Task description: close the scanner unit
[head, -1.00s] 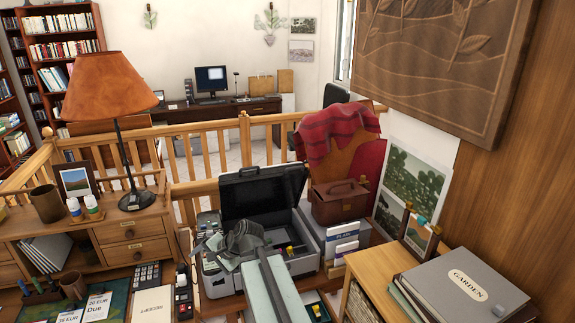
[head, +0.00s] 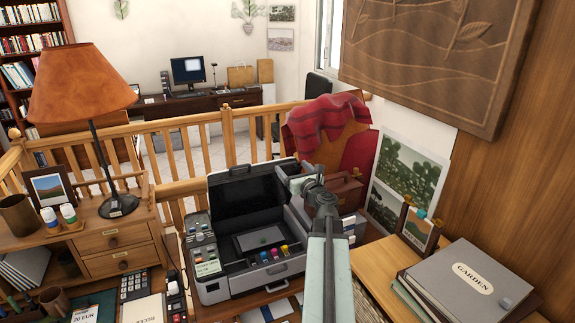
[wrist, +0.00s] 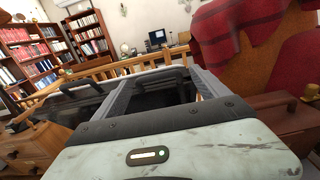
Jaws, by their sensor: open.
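The scanner unit is a grey printer-like machine (head: 255,275) on the desk in the head view. Its dark lid (head: 235,198) stands raised at the back, with a handle on its top edge. The bay below is open, with a flat panel and several coloured cartridges showing. My gripper (head: 287,176) is beside the lid's upper right edge; I cannot tell whether it touches.
A brown leather case (head: 345,190) and a chair with a red cloth (head: 325,118) stand right of the scanner. A lamp (head: 80,85) and drawers (head: 120,245) are at left. A cabinet with a GARDEN binder (head: 470,285) is at right. A wooden railing (head: 205,150) runs behind.

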